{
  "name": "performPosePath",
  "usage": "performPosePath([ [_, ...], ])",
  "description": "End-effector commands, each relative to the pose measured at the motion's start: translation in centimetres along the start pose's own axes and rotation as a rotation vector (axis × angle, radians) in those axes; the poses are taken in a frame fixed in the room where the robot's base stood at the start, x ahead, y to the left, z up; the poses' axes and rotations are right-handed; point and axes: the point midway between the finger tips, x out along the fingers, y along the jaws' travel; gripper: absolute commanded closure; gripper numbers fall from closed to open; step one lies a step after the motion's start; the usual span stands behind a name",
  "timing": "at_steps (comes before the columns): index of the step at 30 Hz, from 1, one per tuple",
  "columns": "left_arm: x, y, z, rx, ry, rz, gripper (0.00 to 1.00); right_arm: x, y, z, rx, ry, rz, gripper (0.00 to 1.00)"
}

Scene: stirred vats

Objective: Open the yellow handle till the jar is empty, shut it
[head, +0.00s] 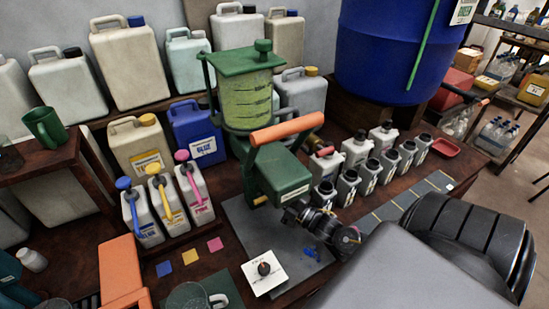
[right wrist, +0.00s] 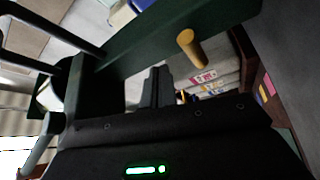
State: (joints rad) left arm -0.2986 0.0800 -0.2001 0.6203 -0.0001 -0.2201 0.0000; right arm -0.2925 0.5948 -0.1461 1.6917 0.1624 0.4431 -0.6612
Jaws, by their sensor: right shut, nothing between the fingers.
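A green machine (head: 280,175) stands mid-table, with an orange lever grip on top. Its clear jar (head: 246,100) has dark level marks and yellow-green contents; the exact level is hard to read. A small yellow piece (head: 260,200) shows low on the machine's front. In the right wrist view a yellow peg-like handle (right wrist: 190,46) sticks out from a dark green bar. My right gripper (head: 297,215) is beside the machine's lower front. Its fingers (right wrist: 157,86) are shut and empty, below and left of the yellow handle, apart from it in the picture. My left gripper is not visible.
Several small grey bottles (head: 348,185) stand right of the machine. Bottles with blue, yellow and pink pumps (head: 163,195) stand left. A white card with a dark knob (head: 264,272) lies in front, near a glass mug (head: 190,297). A blue drum (head: 390,50) stands behind.

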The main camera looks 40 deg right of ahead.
Motion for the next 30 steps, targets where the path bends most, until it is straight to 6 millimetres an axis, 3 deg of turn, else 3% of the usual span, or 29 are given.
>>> performPosePath([
  [1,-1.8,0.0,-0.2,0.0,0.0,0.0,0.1,0.5,1.7,-0.8,0.0,0.005,0.002,1.0],
  [3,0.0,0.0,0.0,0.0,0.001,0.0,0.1,-1.1,-0.4,-0.9,0.002,0.005,0.0,1.0],
  [15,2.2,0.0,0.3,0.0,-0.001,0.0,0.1,-7.1,-3.2,-2.9,-0.001,0.006,0.008,1.0],
  [30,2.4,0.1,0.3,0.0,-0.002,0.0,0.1,-8.0,-3.5,-3.3,-0.003,0.007,0.011,1.0],
])
